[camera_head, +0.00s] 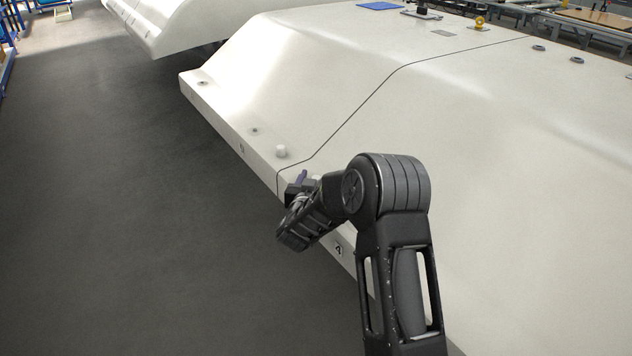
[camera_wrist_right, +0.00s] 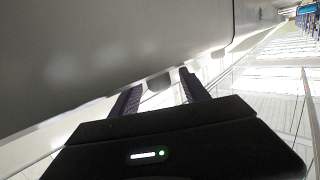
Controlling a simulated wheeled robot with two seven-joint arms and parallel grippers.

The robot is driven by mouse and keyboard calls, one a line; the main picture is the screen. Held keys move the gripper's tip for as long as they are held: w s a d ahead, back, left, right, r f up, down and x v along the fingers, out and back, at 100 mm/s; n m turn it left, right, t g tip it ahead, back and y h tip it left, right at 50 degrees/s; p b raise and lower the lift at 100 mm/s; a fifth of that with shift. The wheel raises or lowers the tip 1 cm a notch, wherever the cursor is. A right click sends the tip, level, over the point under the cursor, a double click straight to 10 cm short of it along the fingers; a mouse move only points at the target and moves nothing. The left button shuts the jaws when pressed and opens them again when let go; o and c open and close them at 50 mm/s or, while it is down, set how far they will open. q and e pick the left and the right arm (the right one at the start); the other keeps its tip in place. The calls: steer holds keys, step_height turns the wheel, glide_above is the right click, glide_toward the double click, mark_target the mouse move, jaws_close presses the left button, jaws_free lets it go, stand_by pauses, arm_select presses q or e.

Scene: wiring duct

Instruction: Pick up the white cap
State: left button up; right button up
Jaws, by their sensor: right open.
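The white cap (camera_head: 281,152) is a small, short white cylinder. It stands on the lower ledge of the large cream-white body (camera_head: 480,130), just left of the dark seam line. My right gripper (camera_head: 301,179) is near the ledge's edge, to the right of and below the cap in the head view, and apart from it. Its two dark purple fingers also show in the right wrist view (camera_wrist_right: 162,84), spread apart with nothing clearly held. My left gripper is not in view.
Small round fittings (camera_head: 254,130) sit along the ledge. Open dark floor (camera_head: 110,220) lies to the left. Another white body (camera_head: 175,22) stands behind.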

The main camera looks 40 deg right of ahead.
steer(key=shift+c, duration=0.2)
jaws_close()
stand_by(0.3)
